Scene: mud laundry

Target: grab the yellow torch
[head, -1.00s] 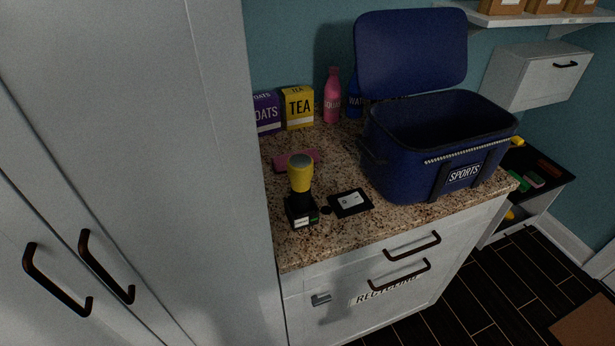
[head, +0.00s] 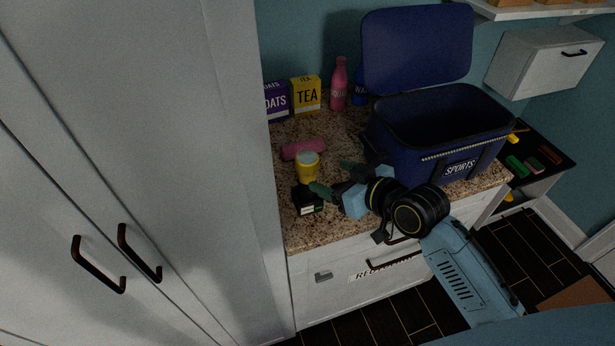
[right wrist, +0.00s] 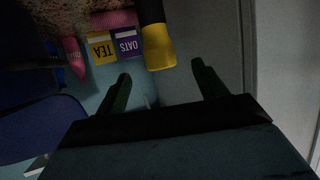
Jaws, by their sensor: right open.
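The yellow torch (head: 308,172) stands upright on the speckled counter, with a yellow head, a pale grey top and a dark body. My right gripper (head: 328,176) is open and empty just to its right, its fingers pointing at the torch. One finger overlaps the torch's lower part in the head view. In the right wrist view, which is upside down, the torch (right wrist: 158,46) appears beyond the fingertips and sideways between the open fingers (right wrist: 160,78). I cannot tell whether a finger touches it. My left gripper is not in view.
Oats (head: 277,103) and tea (head: 306,94) boxes and a pink bottle (head: 339,86) stand at the back. A blue sports bag (head: 425,150) is at right; a tall cabinet (head: 140,150) is at left.

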